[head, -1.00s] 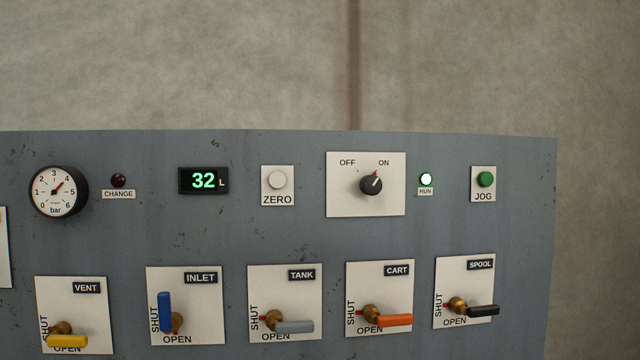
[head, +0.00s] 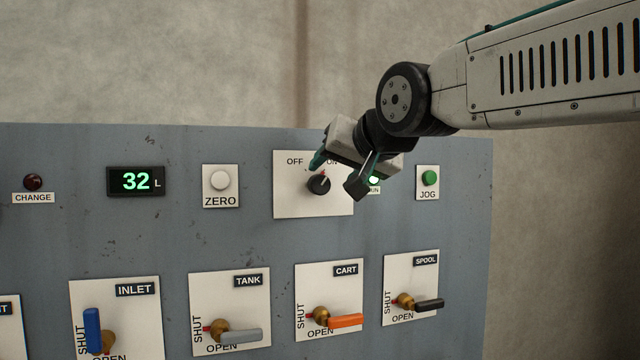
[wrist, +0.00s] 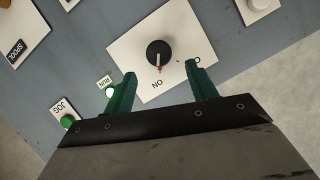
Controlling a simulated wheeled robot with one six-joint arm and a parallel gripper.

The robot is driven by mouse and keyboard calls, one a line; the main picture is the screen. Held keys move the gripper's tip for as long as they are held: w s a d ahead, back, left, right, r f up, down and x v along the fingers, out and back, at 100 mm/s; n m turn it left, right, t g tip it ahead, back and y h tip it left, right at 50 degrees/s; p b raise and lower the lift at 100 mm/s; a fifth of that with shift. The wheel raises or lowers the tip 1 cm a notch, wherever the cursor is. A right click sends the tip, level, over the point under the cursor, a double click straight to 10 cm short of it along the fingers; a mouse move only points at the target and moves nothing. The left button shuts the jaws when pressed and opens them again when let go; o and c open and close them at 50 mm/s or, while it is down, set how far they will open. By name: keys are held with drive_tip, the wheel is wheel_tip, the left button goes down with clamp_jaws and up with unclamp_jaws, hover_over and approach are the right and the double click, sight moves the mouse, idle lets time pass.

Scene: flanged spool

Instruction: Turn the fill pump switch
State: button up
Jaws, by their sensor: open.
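The switch is a dark round knob (head: 318,185) on a white plate (head: 288,198) marked OFF and ON; no pump name is readable on it. Its red-tipped pointer is towards ON. The green RUN lamp (head: 374,180) beside it is lit and partly hidden by my gripper. My gripper (head: 338,175) is open and empty in front of the plate, covering part of the ON label. In the wrist view the knob (wrist: 160,53) lies beyond my gripper's fingertips (wrist: 160,72), in line with the gap between them, apparently untouched.
A display (head: 136,181) reads 32 L, next to the ZERO button (head: 220,180). The green JOG button (head: 430,178) is close right of my gripper. Below are valve levers: blue INLET (head: 92,330), grey TANK (head: 240,336), orange CART (head: 346,321) and black SPOOL (head: 430,305).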

sight(323, 181)
drive_tip(key=x, duration=0.7)
drive_tip(key=shift+w+f, duration=0.1)
drive_tip(key=shift+c, duration=0.4)
drive_tip(key=c, duration=0.9)
